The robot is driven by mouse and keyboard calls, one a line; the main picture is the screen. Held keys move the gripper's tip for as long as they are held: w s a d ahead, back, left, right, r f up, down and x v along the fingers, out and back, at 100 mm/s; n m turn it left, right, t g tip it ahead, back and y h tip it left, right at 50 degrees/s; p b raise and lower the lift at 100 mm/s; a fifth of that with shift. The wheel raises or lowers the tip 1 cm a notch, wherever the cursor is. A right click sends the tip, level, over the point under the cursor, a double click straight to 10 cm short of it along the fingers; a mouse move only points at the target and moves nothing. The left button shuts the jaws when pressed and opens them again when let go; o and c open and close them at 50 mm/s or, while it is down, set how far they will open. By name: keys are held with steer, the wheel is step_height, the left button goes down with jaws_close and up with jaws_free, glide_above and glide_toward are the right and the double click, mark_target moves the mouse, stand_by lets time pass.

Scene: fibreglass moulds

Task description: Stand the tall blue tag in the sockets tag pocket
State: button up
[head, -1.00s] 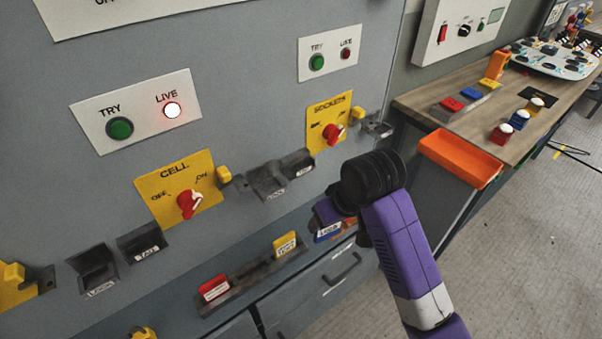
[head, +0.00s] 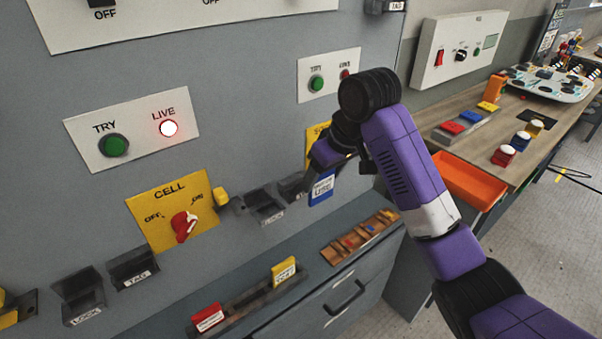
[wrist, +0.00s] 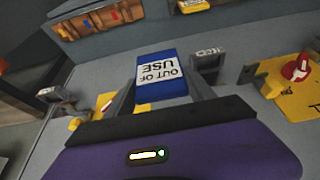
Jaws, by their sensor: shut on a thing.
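The blue tag (head: 321,189) has a white label and hangs upright from my gripper (head: 325,163), in front of the grey panel. In the wrist view the blue tag (wrist: 160,76) reads OUT OF USE and sits between the two fingers (wrist: 163,96), which are shut on it. The sockets tag pocket (head: 291,188) is a dark holder on the panel, just left of the tag and partly covered by my gripper. The yellow sockets plate (head: 314,140) is mostly hidden behind my gripper. I cannot tell how far the tag stands from the panel.
The sockets lock pocket (head: 264,206) is left of the tag pocket. The cell switch plate (head: 170,213) is further left. Below, a ledge holds a red tag (head: 207,317) and a yellow tag (head: 284,270).

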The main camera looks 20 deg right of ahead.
steer(key=shift+w+a+f+p, duration=0.25)
steer(key=shift+w+a+f, duration=0.3)
steer(key=shift+w, duration=0.75)
steer(key=shift+w+a+f+p, duration=0.3)
steer(key=shift+w+f, duration=0.3)
steer(key=shift+w, duration=0.65)
steer(key=shift+w+a+f+p, duration=0.2)
steer(key=shift+w+a+f, duration=0.35)
steer(key=shift+w, duration=0.75)
steer(key=shift+f, duration=0.1)
steer(key=o, duration=1.3)
steer(key=shift+f, duration=0.1)
steer(key=b+v, duration=0.1)
steer(key=v, duration=1.1)
steer(key=shift+d, duration=0.1)
